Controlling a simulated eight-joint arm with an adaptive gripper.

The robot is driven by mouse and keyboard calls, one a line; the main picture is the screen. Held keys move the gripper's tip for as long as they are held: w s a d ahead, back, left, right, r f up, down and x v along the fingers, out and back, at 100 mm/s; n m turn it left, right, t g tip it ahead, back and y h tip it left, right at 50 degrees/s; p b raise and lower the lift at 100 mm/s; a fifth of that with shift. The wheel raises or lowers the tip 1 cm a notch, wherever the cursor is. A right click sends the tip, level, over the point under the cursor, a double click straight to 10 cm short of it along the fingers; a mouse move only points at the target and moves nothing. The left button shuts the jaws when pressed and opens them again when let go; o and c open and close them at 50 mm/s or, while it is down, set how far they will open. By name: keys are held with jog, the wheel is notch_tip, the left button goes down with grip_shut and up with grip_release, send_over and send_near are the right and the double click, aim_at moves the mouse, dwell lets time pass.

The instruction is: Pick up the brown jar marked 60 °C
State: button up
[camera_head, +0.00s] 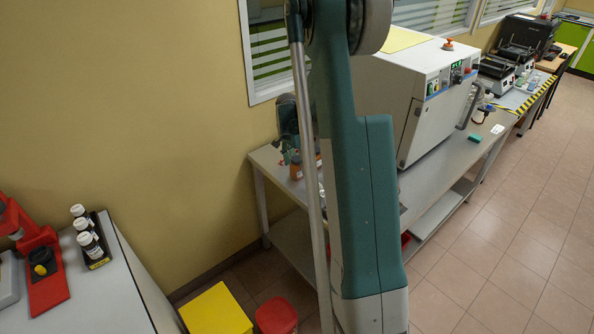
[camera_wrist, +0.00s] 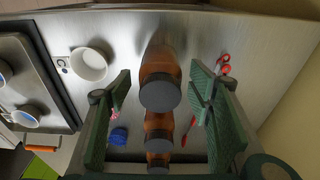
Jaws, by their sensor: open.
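Brown jars with dark lids stand in a row in the wrist view: the nearest jar (camera_wrist: 160,72), a middle jar (camera_wrist: 158,124) and a third jar (camera_wrist: 158,157) at the bottom edge. No 60 °C marking is readable, so I cannot tell which jar bears it. My gripper (camera_wrist: 163,88) is open, its green fingers apart to either side of the row, with nothing held. In the head view, brown jars (camera_head: 297,168) show on the bench beside my arm, which hides part of that area.
A white cup (camera_wrist: 88,64), a blue item (camera_wrist: 119,137) and red-handled items (camera_wrist: 222,66) lie around the jars. A metal-edged apparatus (camera_wrist: 22,90) is at left. In the head view, a large grey cabinet (camera_head: 433,110) stands on the bench (camera_head: 272,165) right of the jars.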

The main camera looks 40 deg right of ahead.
aim_at(298, 170)
jog(key=shift+d+f, duration=0.2)
jog(key=shift+f, duration=0.95)
jog(key=shift+d+f, duration=0.2)
jog(key=shift+f, duration=0.95)
jog(key=shift+c, duration=0.5)
jog(key=c, duration=0.9)
